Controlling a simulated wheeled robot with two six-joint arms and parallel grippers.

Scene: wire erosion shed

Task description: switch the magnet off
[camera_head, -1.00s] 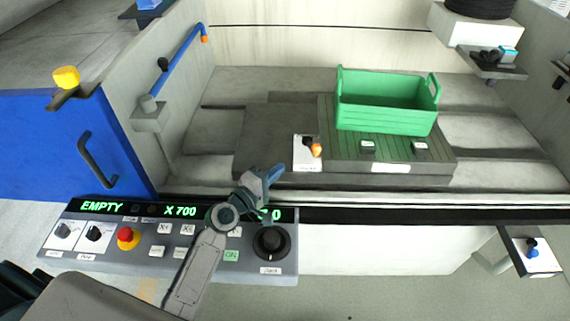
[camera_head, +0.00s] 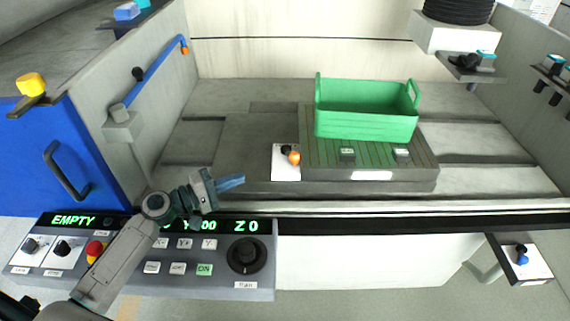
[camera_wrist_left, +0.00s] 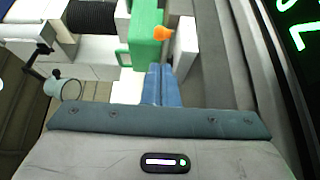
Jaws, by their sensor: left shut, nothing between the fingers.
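The magnet (camera_head: 432,177) is a grey ribbed block on the machine bed, with a green crate standing on it. At its left end is a white plate (camera_head: 286,172) with an orange-tipped switch lever (camera_head: 294,157). The orange tip also shows in the left wrist view (camera_wrist_left: 162,33), beyond the fingers. My left gripper (camera_head: 231,183) is shut and empty, its blue fingers pointing right toward the lever. It is above the front edge of the bed, left of the plate and apart from it. My right gripper is not in view.
The green crate (camera_head: 366,126) has raised handles at both ends. A control panel (camera_head: 140,293) with buttons, a red stop knob (camera_head: 95,249) and a black dial (camera_head: 246,256) lies below my left arm. A blue pipe (camera_head: 160,72) runs along the left wall. The bed left of the plate is clear.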

